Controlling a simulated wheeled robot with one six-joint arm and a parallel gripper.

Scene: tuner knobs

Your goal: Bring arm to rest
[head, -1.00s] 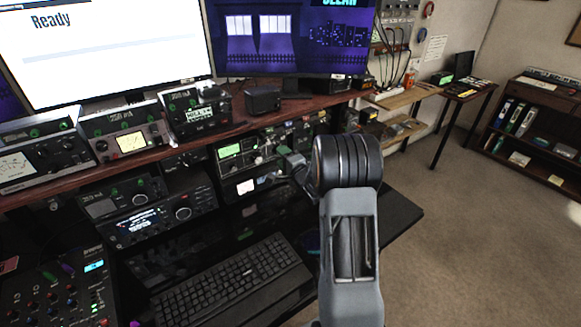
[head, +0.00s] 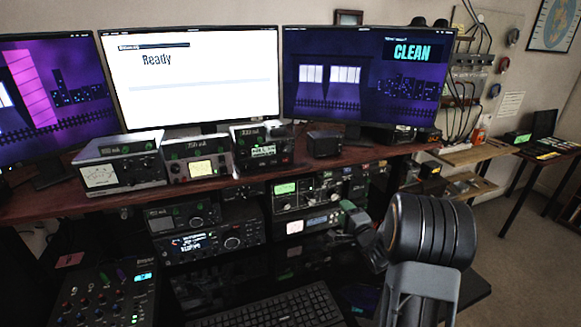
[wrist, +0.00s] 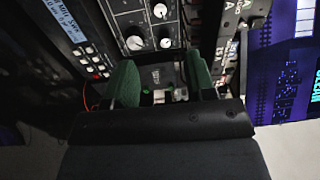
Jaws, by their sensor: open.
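My gripper (head: 348,208) is held out in front of the tuner unit on the desk's lower shelf. In the wrist view its two green fingers stand apart, with my gripper (wrist: 160,78) open and nothing clearly held between them. The tuner unit (head: 318,188) has a green display, several knobs and a white lower screen; my gripper is at its right end, and contact cannot be told. In the wrist view a black panel with pale knobs (wrist: 148,25) lies just beyond the fingertips. My arm (head: 430,235) reaches in from the lower right.
A keyboard (head: 275,308) lies on the desk below my gripper. A mixer (head: 100,300) stands at lower left. Several radios line the wooden shelf (head: 225,188) under the monitors (head: 195,80). Open carpet (head: 515,235) lies to the right.

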